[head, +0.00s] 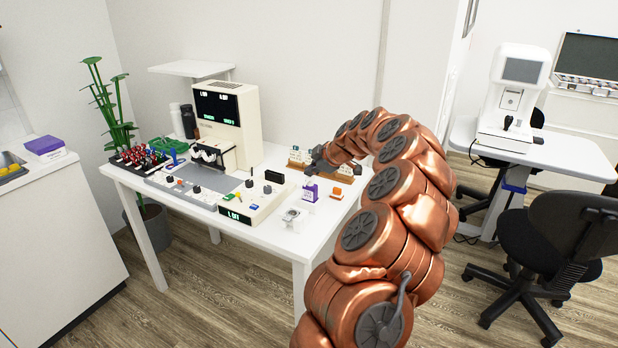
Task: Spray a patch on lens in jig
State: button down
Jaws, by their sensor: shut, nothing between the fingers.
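My copper-coloured arm reaches in from the lower right over the white table. My gripper (314,169) is small and dark here, shut and empty, above the table's right part. A small white fixture (294,217), perhaps the jig, stands near the table's front edge; I cannot make out a lens in it. A small purple and white item (310,192) stands just below my gripper in the picture. I cannot tell whether it is a spray bottle, or whether my gripper touches it. My arm hides part of the table's right end.
A cream machine with dark screens (217,108) stands at the back of the table (205,208). A control box with a green display (238,214) is at the front. A brown rack (336,174) is beside my gripper. An orange item (337,192) is near the right edge.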

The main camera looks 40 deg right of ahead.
jog(key=shift+r+b, duration=0.9)
jog(key=shift+r, duration=2.35)
